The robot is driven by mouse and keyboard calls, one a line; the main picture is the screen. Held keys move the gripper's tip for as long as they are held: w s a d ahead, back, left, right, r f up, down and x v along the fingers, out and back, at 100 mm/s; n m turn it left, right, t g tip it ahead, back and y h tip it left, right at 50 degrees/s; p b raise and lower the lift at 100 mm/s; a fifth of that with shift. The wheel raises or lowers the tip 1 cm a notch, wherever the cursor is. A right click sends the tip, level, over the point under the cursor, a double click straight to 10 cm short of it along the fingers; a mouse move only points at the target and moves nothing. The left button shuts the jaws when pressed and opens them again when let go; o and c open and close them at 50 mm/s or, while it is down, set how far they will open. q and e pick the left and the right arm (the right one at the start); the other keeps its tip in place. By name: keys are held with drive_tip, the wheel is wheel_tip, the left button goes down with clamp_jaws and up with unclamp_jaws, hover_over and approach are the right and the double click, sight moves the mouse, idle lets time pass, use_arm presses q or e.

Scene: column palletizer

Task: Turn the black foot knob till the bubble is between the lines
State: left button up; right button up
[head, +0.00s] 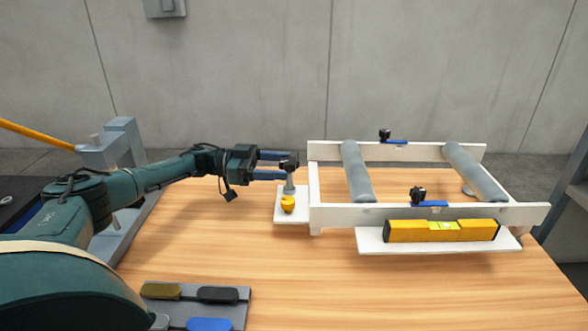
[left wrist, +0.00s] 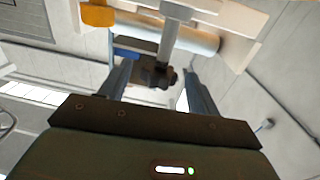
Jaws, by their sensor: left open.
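A black knob (head: 289,160) sits on top of a grey upright post (head: 289,183) at the left end of the white roller frame (head: 330,213). My left gripper (head: 285,165) is open, its fingers reaching to either side of the knob. In the left wrist view the black knob (left wrist: 157,75) shows between the two fingers; I cannot tell whether they touch it. A yellow spirit level (head: 405,232) lies on a white ledge (head: 375,246) at the frame's front. Its green vial (head: 441,226) shows, but the bubble is too small to place. My right gripper is not in view.
A yellow knob (head: 288,204) stands low by the post on a small white plate (head: 290,218). Two black knobs with blue levers (head: 418,194) (head: 385,135) sit on the frame's rails. A grey tray (head: 240,312) with coloured pieces lies front left. The wooden table's front middle is clear.

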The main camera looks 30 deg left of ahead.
use_arm(q)
drive_tip(key=b+v, duration=0.1)
drive_tip(key=v, duration=0.7)
drive_tip(key=shift+a+b, duration=0.15)
drive_tip(key=shift+b, duration=0.15)
idle(1.6)
